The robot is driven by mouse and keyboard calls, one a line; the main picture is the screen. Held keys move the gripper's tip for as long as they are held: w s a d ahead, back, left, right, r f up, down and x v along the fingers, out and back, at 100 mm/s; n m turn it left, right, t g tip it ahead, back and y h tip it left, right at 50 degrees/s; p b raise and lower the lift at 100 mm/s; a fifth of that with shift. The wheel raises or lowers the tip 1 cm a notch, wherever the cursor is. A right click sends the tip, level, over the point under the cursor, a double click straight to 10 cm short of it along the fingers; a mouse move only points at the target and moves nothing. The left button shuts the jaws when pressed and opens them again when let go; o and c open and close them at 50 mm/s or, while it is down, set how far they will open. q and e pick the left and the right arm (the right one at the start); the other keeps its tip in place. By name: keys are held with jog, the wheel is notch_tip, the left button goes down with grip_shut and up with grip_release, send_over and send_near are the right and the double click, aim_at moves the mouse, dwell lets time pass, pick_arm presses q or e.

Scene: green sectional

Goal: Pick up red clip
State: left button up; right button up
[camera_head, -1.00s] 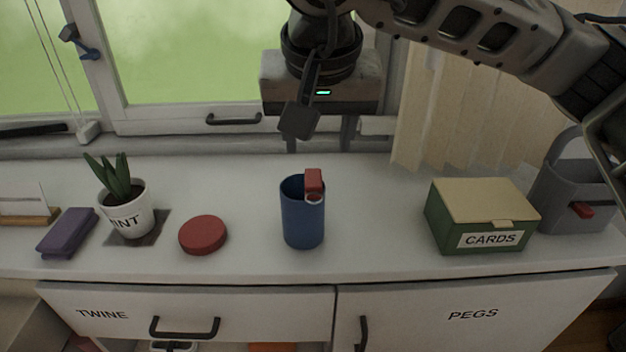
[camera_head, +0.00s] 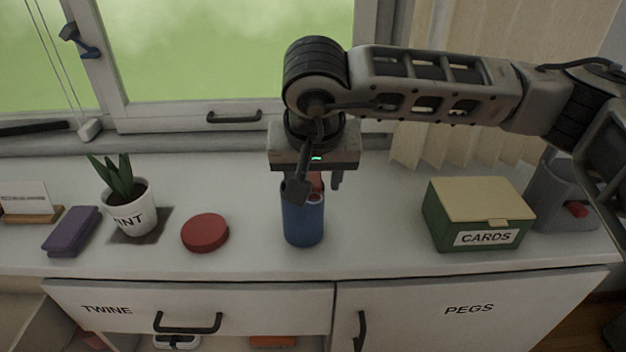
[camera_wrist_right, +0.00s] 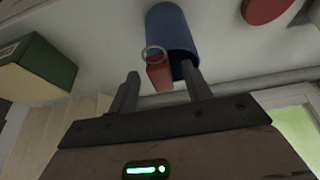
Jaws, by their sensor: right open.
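The red clip (camera_head: 317,182) sits at the rim of the blue cup (camera_head: 303,222), mostly hidden behind my right wrist and gripper in the head view. The wrist view shows the red clip (camera_wrist_right: 159,77) with its metal ring beside the mouth of the blue cup (camera_wrist_right: 170,28). My right gripper (camera_head: 314,186) points down over the cup's rim. In the wrist view its open fingers (camera_wrist_right: 160,72) stand on either side of the clip, with gaps visible. My left gripper is not in view.
A red round lid (camera_head: 205,233) lies left of the cup, beyond it a potted plant (camera_head: 131,219) and purple case (camera_head: 71,231). A green cards box (camera_head: 474,218) and a grey caddy (camera_head: 562,200) stand right. Clear counter surrounds the cup. The window is behind.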

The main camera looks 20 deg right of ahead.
aim_at(312, 175)
grip_shut()
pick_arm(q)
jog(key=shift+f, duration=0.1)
pick_arm(e)
jog(key=shift+r, duration=0.1)
jog(key=shift+r, duration=0.4)
notch_tip(312, 175, up, 2)
jog(key=shift+r+b, duration=0.15)
jog(key=shift+b, duration=0.5)
pick_arm(q)
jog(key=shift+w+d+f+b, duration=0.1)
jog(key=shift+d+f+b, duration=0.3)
jog(key=shift+b, duration=0.65)
pick_arm(e)
jog(key=s+a+r, duration=0.6)
jog(key=s+r, duration=0.3)
jog(key=s, duration=0.3)
jog(key=shift+s+a+r, duration=0.15)
jog(key=shift+s+r, duration=0.15)
jog(key=shift+r, duration=0.1)
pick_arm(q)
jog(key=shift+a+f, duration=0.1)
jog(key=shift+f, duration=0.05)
